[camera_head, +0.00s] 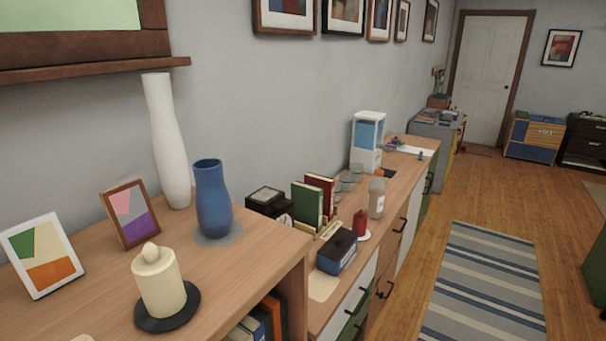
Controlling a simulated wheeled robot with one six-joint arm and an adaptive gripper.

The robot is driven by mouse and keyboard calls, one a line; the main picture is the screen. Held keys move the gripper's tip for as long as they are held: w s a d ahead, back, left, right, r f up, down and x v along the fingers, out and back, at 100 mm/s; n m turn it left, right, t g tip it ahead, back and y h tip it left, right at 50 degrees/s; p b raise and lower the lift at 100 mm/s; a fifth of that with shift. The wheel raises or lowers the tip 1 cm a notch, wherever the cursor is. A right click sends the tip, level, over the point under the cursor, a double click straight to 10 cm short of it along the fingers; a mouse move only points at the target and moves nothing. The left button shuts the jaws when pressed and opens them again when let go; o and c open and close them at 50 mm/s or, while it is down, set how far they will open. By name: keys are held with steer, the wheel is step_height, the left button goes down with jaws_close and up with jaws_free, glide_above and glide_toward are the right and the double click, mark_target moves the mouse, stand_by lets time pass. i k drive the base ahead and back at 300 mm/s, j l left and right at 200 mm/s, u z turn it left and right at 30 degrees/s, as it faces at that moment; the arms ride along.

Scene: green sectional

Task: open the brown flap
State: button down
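A long wooden sideboard (405,180) runs along the wall, with fronts in white, green and brown. A brown front (391,262) in its middle stretch has dark handles and looks shut. I see it at a steep angle, so I cannot tell whether it is a flap, a door or a drawer, or whether it is the brown flap of the task. My gripper is not in view.
A nearer, taller wooden shelf unit (215,275) holds a candle (160,283), vases and picture frames. The sideboard top carries books, a bottle (377,198) and a red candle (359,223). A striped rug (483,290) lies on open floor to the right.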

mark_target(391, 241)
steer(key=i+l+z, duration=0.1)
steer(key=i+l, duration=0.2)
steer(key=i+l+z, duration=0.1)
steer(key=i+l, duration=0.2)
steer(key=i, duration=0.2)
steer(key=i+l+z, duration=0.1)
steer(key=i+l, duration=0.15)
steer(key=i, duration=0.15)
steer(key=i+l+z, duration=0.15)
steer(key=i, duration=0.3)
steer(key=i+l+z, duration=0.1)
steer(key=i, duration=0.3)
steer(key=l, duration=0.1)
